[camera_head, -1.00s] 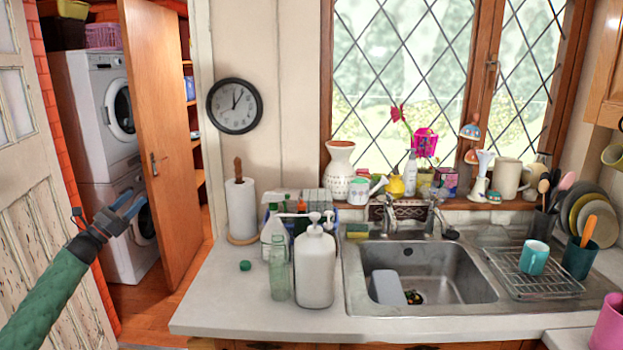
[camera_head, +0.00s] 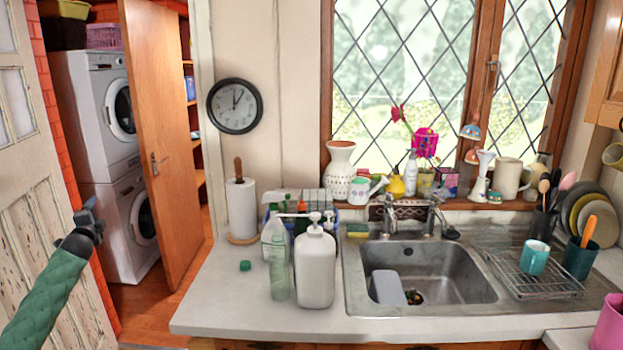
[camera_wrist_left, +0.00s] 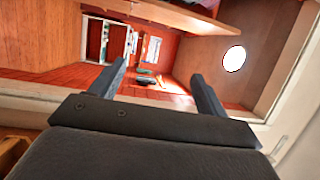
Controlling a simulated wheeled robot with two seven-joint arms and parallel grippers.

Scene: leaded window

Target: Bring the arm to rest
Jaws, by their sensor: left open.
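My left arm, in a green sleeve, comes in from the lower left in the head view. My right gripper is not in view.
The white counter (camera_head: 215,310) holds a white pump bottle (camera_head: 315,270), a clear bottle (camera_head: 279,268), a green cap (camera_head: 245,265) and a paper roll (camera_head: 241,208). The steel sink (camera_head: 440,285) is to the right. An open wooden door (camera_head: 160,140) stands behind the gripper's right side.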

